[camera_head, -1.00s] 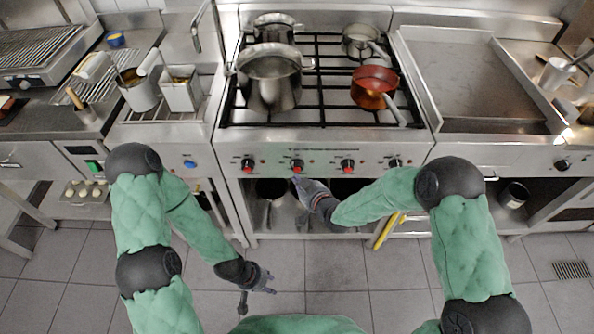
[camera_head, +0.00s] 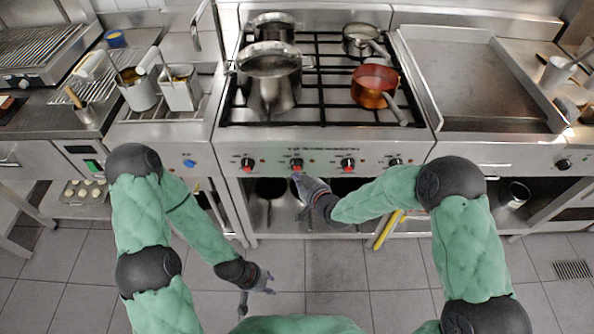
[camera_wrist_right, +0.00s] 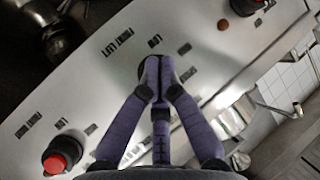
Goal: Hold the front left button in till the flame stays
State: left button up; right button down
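The stove front panel (camera_head: 322,152) carries a row of dark knobs with red buttons. In the head view the second from the left (camera_head: 297,164) is just above my right gripper (camera_head: 298,178). In the right wrist view my right gripper (camera_wrist_right: 155,66) is shut, its fingertips together over a dark round knob (camera_wrist_right: 168,70), hiding its button. How far the button is pressed in is hidden. A printed label beside it appears to read front left, upside down. No flame is visible on the burners. My left gripper (camera_head: 258,288) is open and empty, low over the floor.
A large steel pot (camera_head: 270,80), a red pan (camera_head: 373,86) and other pots stand on the black grates. Neighbouring red buttons (camera_wrist_right: 62,155) are close to my right gripper. An open shelf lies below the panel, with a yellow bar (camera_head: 386,230) beside it.

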jog(key=shift+w, duration=0.3)
dwell(2.5)
dwell(1.8)
jog(key=shift+s, duration=0.75)
jog(key=s, duration=0.5)
dwell(0.6)
